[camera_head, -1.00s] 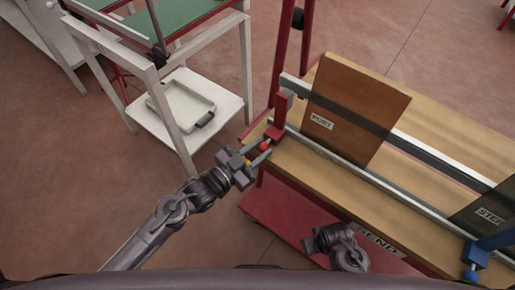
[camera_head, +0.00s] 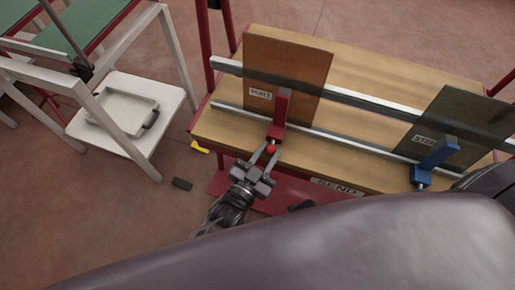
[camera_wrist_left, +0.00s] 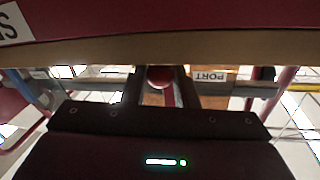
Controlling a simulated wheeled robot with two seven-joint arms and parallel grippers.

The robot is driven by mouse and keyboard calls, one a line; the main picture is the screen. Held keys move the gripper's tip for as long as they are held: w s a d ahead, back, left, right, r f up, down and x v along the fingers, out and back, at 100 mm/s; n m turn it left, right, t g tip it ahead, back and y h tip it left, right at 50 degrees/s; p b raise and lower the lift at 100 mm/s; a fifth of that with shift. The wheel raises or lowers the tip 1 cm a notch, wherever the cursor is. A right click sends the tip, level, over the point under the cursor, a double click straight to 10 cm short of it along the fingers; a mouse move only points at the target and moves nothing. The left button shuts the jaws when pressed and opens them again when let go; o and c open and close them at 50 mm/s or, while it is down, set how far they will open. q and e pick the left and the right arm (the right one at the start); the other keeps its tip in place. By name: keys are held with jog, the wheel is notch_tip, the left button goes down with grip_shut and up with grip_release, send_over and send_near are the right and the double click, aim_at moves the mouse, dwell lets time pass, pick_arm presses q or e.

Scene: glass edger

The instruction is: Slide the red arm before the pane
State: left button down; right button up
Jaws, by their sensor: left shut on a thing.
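The red arm (camera_head: 281,109) stands upright on the front rail in front of the brown pane labelled PORT (camera_head: 305,72). It stands before the pane's middle, just right of the label. My left gripper (camera_head: 265,156) is shut on the round red knob (camera_head: 271,149) at the arm's foot. In the left wrist view the red knob (camera_wrist_left: 160,77) sits between the two fingers, with the PORT label (camera_wrist_left: 210,76) to its right. Only a small dark part, probably of my right gripper (camera_head: 302,206), shows; its fingers are hidden.
A blue arm (camera_head: 437,154) stands farther right on the rail (camera_head: 350,137), before a dark grey pane (camera_head: 452,112). The rail between the arms is clear. A white stand with a tray (camera_head: 122,104) is at the left.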

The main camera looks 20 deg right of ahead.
pick_arm(q)
jog(key=c, duration=1.4)
grip_release()
jog(key=shift+c, duration=0.2)
jog(key=v, duration=0.7)
jog(key=shift+s+a, duration=0.25)
jog(key=shift+a, duration=0.05)
pick_arm(e)
jog(key=shift+s+d+f, duration=0.25)
jog(key=shift+f, duration=0.25)
jog(key=shift+s, duration=0.1)
